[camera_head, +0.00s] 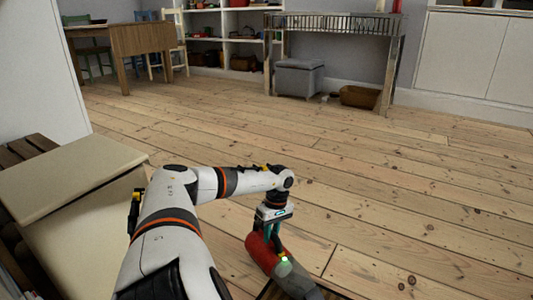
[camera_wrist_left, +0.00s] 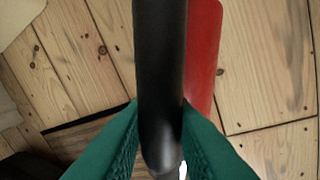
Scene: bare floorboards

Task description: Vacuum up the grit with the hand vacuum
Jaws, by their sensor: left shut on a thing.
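The hand vacuum (camera_head: 259,252) has a red body, a dark grey part and a small green light, low in the head view, right of centre. In the left wrist view its black handle (camera_wrist_left: 160,70) runs down the middle, with the red body behind it. My left gripper (camera_head: 271,231) points down, its green fingers shut on the handle from both sides. The vacuum is over or near the floor; I cannot tell whether it touches. I cannot make out any grit on the boards. My right gripper is not in view.
A beige-topped cabinet (camera_head: 70,175) stands close on the left. Far back are a wooden table (camera_head: 140,42), shelves (camera_head: 205,22), a console table (camera_head: 335,22), a grey stool (camera_head: 299,77) and a brown basket (camera_head: 358,97). The floorboards (camera_head: 420,190) between are open.

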